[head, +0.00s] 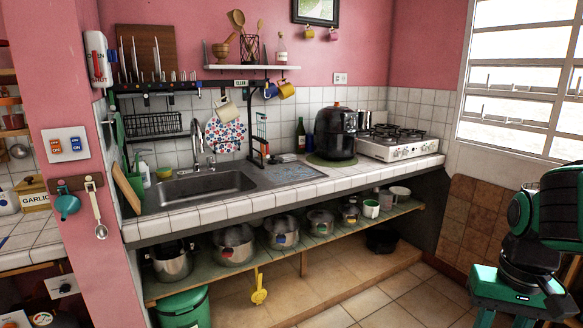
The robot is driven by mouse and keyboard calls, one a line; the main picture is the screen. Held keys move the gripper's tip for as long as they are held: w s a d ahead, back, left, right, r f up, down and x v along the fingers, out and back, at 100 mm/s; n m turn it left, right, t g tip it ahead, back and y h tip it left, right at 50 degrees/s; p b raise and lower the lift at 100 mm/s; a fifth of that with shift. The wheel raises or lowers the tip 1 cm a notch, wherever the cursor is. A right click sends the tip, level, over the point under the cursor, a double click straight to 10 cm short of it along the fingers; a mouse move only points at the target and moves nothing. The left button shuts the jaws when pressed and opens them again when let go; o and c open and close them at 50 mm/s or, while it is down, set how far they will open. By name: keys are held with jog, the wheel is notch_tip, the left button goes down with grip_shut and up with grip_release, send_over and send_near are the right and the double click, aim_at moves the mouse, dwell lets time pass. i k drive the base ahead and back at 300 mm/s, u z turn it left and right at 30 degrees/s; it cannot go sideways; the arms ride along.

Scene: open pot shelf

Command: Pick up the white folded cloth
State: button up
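I cannot make out a plain white folded cloth anywhere in the head view. The nearest match is a white cloth with red and blue spots (226,137), hanging on the tiled wall behind the sink; I cannot tell if it is folded. Green and black parts of my own body show at the right edge, far from the counter. My gripper's fingertips are not in view.
The tiled counter (195,218) holds a sink (205,184), a black air fryer (336,135) and a white stove (398,142). The open shelf below holds several pots, including a large one (234,244). A green bin (183,308) stands below left. Floor at centre right is clear.

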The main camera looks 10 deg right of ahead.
aim_at(289, 158)
jog(key=z, duration=0.35)
jog(key=i, duration=0.65)
jog(key=z, duration=0.55)
jog(key=i, duration=1.6)
jog(key=u, duration=0.6)
jog(key=i, duration=1.1)
jog(key=u, duration=0.7)
jog(key=i, duration=0.25)
jog(key=u, duration=0.25)
